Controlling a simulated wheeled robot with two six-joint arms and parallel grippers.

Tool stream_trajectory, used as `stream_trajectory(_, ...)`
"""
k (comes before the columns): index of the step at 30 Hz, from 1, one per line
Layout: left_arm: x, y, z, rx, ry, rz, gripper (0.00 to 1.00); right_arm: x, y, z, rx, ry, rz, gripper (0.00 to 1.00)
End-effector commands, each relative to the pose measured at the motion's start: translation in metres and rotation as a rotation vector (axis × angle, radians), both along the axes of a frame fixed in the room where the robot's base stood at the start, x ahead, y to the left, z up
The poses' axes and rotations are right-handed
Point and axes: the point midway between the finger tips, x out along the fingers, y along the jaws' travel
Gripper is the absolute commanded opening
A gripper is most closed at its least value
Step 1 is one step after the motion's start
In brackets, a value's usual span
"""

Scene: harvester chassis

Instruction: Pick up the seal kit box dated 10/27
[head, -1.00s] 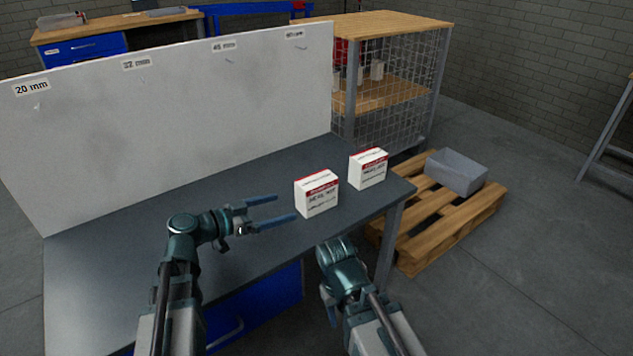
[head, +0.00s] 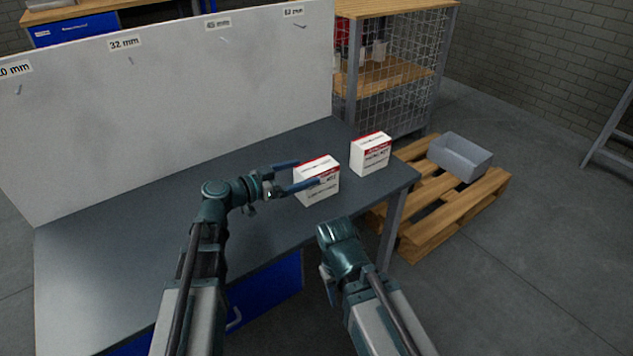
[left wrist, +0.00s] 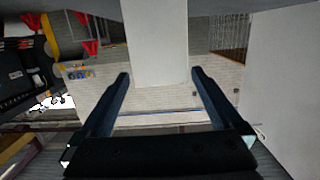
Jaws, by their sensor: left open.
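Two white seal kit boxes with red top bands stand on the grey bench, a nearer left box (head: 318,191) and a farther right box (head: 371,156). Their print is too small to read a date. My left gripper (head: 308,172) is open at the left box, with one finger in front of it and the other at its far left side. In the left wrist view a white box face (left wrist: 155,45) shows beyond and between the open fingers (left wrist: 160,76), with gaps on both sides. My right arm is bent at the bench front; its fingers are hidden.
A white upright panel (head: 170,105) with size labels and pegs lines the back of the bench (head: 130,235). A wire-mesh shelf (head: 395,85) stands behind. A pallet (head: 475,205) with a grey bin (head: 460,156) is to the right. The bench's left part is clear.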

Motion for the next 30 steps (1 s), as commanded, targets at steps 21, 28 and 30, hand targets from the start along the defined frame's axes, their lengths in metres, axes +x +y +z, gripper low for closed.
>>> stream_trajectory(21,0.033,-0.044,-0.012,0.000,0.002,-0.002,1.00,0.000,0.000,-0.012,0.001,0.000,0.002,0.50)
stream_trajectory(28,0.033,-0.044,-0.011,0.000,0.001,0.000,0.96,0.000,0.000,-0.011,0.001,0.000,0.002,0.50)
stream_trajectory(30,0.033,-0.044,-0.011,0.000,0.001,0.000,0.84,0.000,0.000,-0.011,0.001,0.000,0.002,0.50)
